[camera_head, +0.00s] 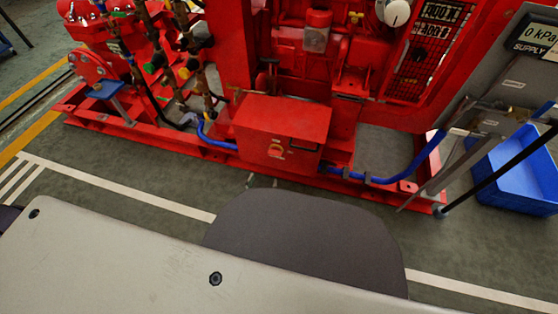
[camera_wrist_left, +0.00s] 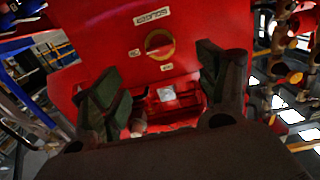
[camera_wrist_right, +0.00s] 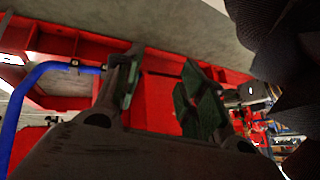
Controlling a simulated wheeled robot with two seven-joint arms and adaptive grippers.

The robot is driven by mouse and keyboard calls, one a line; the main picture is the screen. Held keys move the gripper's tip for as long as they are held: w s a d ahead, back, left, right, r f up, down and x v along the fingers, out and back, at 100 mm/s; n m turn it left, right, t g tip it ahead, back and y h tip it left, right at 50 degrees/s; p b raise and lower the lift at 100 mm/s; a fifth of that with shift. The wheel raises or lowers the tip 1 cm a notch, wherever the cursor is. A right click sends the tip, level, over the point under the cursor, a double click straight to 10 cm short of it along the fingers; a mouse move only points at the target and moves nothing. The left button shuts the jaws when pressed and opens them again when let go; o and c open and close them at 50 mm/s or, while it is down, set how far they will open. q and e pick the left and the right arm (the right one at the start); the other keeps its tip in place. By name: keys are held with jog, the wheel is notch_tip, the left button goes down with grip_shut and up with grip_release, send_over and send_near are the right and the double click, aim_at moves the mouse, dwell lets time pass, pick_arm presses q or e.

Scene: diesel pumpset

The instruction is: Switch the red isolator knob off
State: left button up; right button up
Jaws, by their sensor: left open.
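The red isolator knob (camera_head: 277,150) is on the front of a red box (camera_head: 300,118) low on the pumpset. In the left wrist view the knob (camera_wrist_left: 159,44) sits in a yellow ring, with small pale labels around it; the handle's exact angle is too small to tell. My left gripper (camera_head: 262,182) barely shows in the head view, its fingertips just below the box. In the left wrist view its fingers (camera_wrist_left: 162,95) are apart, with nothing between them, and the knob lies beyond, apart from them. My right gripper (camera_wrist_right: 163,88) shows only in its own wrist view, fingers apart and empty.
A blue hose (camera_head: 395,170) runs along the red base frame, right of the box. A blue crate (camera_head: 515,170) stands on the floor at the right. The grey supply panel (camera_head: 520,65) is above it. Valves and pipes (camera_head: 165,60) stand left of the box.

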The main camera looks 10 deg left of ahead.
aim_at(275, 153)
pick_arm(q)
jog(key=shift+w+d+r, duration=0.1)
jog(key=shift+d+r, duration=0.05)
jog(key=shift+d, duration=0.05)
pick_arm(e)
jog(key=shift+d+r, duration=0.1)
jog(key=shift+r, duration=0.15)
pick_arm(q)
jog(key=w+b, duration=0.5)
jog(key=w, duration=0.8)
jog(key=shift+w+d+b, duration=0.2)
jog(key=shift+w+b, duration=0.1)
jog(key=shift+w, duration=0.1)
pick_arm(e)
jog(key=shift+t+y, duration=0.3)
jog(key=shift+y, duration=0.2)
jog(key=f, duration=0.3)
jog(key=a+f, duration=0.1)
jog(key=f, duration=0.1)
jog(key=shift+w, duration=0.35)
jog(key=shift+r, duration=0.1)
pick_arm(q)
jog(key=shift+c, duration=0.9)
jog(key=c, duration=0.8)
pick_arm(e)
jog(key=shift+r, duration=0.1)
